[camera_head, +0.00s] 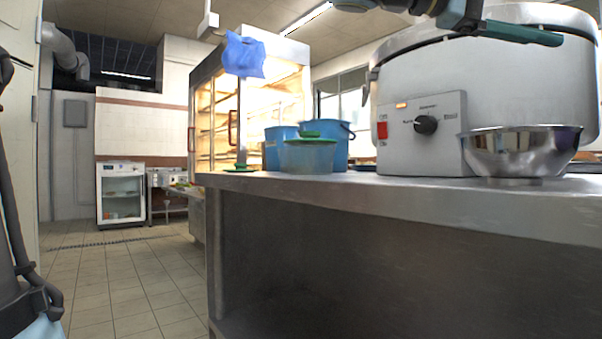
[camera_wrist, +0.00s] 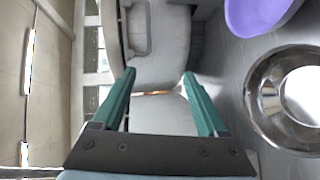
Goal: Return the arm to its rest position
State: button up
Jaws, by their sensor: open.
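My gripper (camera_head: 552,38) shows at the top right of the head view, high in front of the upper body of a large pale cooker (camera_head: 505,85). In the wrist view, my gripper's (camera_wrist: 159,74) two green fingers stand apart with nothing held between them. The cooker (camera_wrist: 160,60) shows beyond and between the fingers there. A shiny steel bowl (camera_head: 520,150) stands on the counter in front of the cooker, below my gripper. It also shows at the right of the wrist view (camera_wrist: 262,95), apart from the fingers.
The steel counter (camera_head: 400,195) also bears blue buckets (camera_head: 337,140) and a translucent tub (camera_head: 308,157). A purple basin (camera_wrist: 258,14) shows at the wrist view's top right. A blue cloth-like thing (camera_head: 243,55) appears before the lit cabinet (camera_head: 275,80). The tiled floor (camera_head: 120,280) at left is clear.

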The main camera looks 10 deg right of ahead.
jog(key=w+a+f+n+t+y+p, duration=0.1)
jog(key=w+a+f+t+y+p, duration=0.15)
jog(key=w+p, duration=0.5)
jog(key=w+a+f+n+t+y+p, duration=0.1)
jog(key=w+f+t+y+p, duration=0.15)
jog(key=w+p, duration=0.5)
jog(key=w+a+f+n+t+y+p, duration=0.1)
jog(key=w+a+f+t+y+p, duration=0.2)
jog(key=w+a+p, duration=0.6)
jog(key=s+a+g+y+p, duration=0.1)
jog(key=a+y+p, duration=0.2)
jog(key=a+p, duration=0.8)
jog(key=s+a+g+y+p, duration=0.1)
jog(key=a+y+p, duration=0.3)
jog(key=a+p, duration=0.8)
jog(key=s+a, duration=0.1)
jog(key=a, duration=0.4)
jog(key=shift+s+a+r+m+g+y, duration=0.2)
jog(key=shift+s+r+m+g+y, duration=0.1)
jog(key=shift+r+g, duration=0.1)
